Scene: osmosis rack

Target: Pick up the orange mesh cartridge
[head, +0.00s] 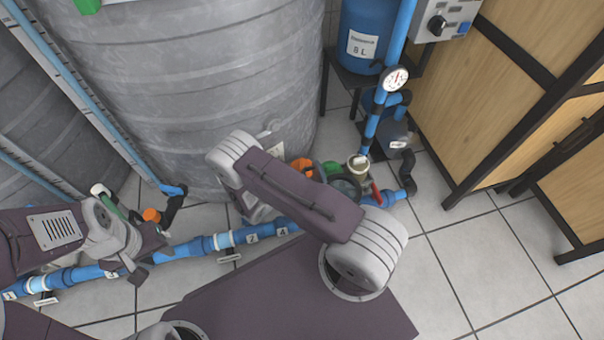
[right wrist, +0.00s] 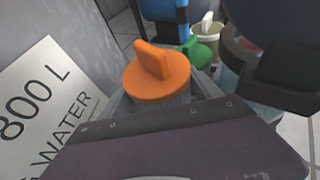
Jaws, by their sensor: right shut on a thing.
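The orange mesh cartridge (right wrist: 158,72) shows in the right wrist view as an orange cap with an upright tab; a strip of grey ribbed body shows under it. In the head view a bit of its orange top (head: 301,168) shows past my right arm. My right gripper (right wrist: 163,97) is shut on the cartridge, with grey finger parts on both sides below the cap. The cartridge's lower end is hidden, so I cannot tell what it touches. My left gripper (head: 150,255) is open and empty above the blue pipe at the left.
A large grey tank (head: 190,80) with a white label (right wrist: 50,105) stands close beside the cartridge. Blue floor pipes (head: 185,250), a green part (right wrist: 198,50), a cream cup (head: 358,164) and a pressure gauge (head: 396,79) are near. Tiled floor (head: 490,260) is clear at the right.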

